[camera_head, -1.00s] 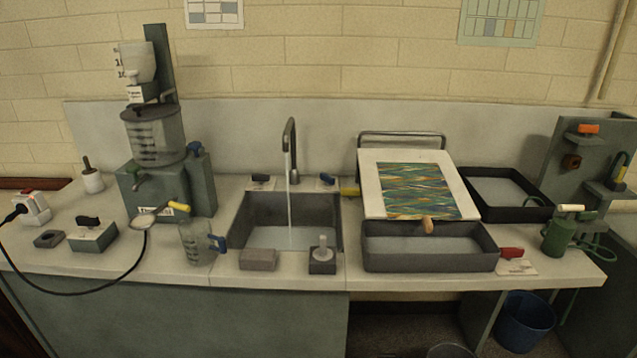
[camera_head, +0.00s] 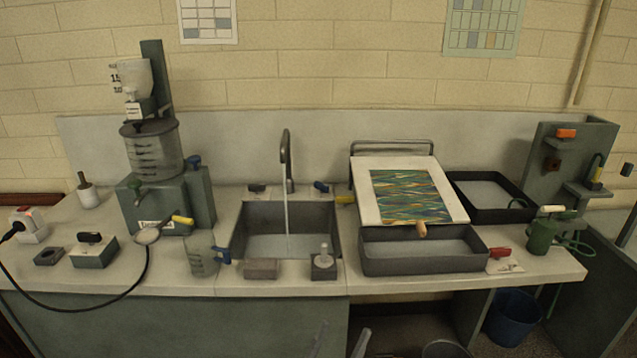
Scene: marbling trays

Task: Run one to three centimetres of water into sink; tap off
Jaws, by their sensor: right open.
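The grey sink (camera_head: 237,238) is set into the counter and has a shallow layer of pale water (camera_head: 268,247) on its floor. The dark tap (camera_head: 284,150) stands behind it. A thin stream (camera_head: 286,215) runs from its spout into the sink. Two small tap handles flank the tap: a dark one on the left (camera_head: 257,189) and a blue one on the right (camera_head: 321,187). The exact water depth is hard to read. My right gripper (camera_head: 341,338) shows its two fingertips at the bottom edge, apart and empty, in front of the counter. My left gripper is out of view.
A grey block (camera_head: 261,269) and a dark stand with a pale knob (camera_head: 323,264) sit at the sink's front edge. A clear jug (camera_head: 203,256) stands left. A dark tray (camera_head: 425,262) and a marbled sheet on a board (camera_head: 365,208) are right.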

